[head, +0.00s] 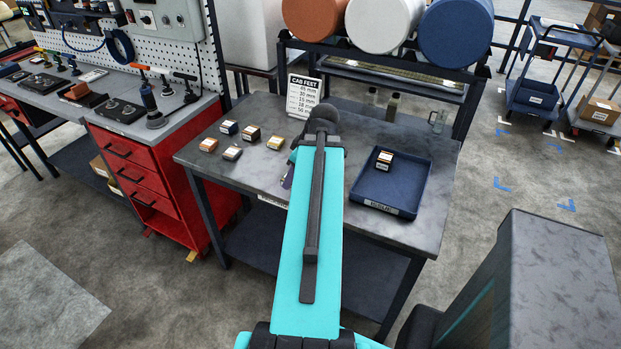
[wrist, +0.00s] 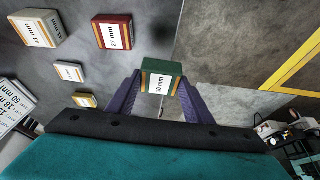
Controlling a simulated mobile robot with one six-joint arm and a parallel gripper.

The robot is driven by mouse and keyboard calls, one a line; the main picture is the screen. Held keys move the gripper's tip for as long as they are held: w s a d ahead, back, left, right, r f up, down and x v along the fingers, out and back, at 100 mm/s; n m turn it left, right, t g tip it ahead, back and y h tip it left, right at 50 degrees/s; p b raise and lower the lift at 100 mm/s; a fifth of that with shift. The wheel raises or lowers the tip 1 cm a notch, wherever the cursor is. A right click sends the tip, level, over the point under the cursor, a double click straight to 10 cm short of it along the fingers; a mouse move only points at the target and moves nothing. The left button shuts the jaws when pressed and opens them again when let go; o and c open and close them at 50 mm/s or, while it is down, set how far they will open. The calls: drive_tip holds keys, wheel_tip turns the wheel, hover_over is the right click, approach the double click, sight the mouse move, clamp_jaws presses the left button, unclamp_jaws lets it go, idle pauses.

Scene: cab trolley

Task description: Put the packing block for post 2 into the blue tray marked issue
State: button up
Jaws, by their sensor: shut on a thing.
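My gripper (wrist: 160,92) is shut on a green block (wrist: 162,68) with an orange band and a white label that seems to read 30 or 10 mm. The purple fingers press on its two sides. In the head view my arm hides the block; only a bit of a purple finger shows, over the grey table's front part. The blue tray (head: 416,189) sits on the table's right part. The CAB FEET card (head: 303,95) lists several mm sizes, hard to read.
Several labelled blocks lie left on the table (head: 190,156), including an orange one (head: 208,144), a blue one (head: 229,127) and a yellow one (head: 276,142). Small bottles (head: 392,107) and a clear jar (head: 438,121) stand at the back. Most of the tray's floor is free.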

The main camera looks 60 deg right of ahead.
drive_tip(key=w+a+r, duration=0.3)
drive_tip(key=w+a, duration=0.7)
drive_tip(key=w, duration=0.3)
drive_tip(key=w+a+r, duration=0.3)
drive_tip(key=w+a, duration=0.6)
drive_tip(key=w, duration=0.3)
drive_tip(key=w+a+r, duration=0.2)
drive_tip(key=w+a, duration=0.2)
drive_tip(key=a, duration=0.6)
drive_tip(key=w+a+r, duration=0.2)
drive_tip(key=w+a, duration=0.2)
drive_tip(key=a, duration=0.6)
drive_tip(key=w+a+r+b, duration=0.1)
drive_tip(key=w+a, duration=0.3)
drive_tip(key=a, duration=0.6)
drive_tip(key=shift+a+r, duration=0.4)
drive_tip(key=shift+r, duration=0.35)
drive_tip(key=shift+d, duration=0.85)
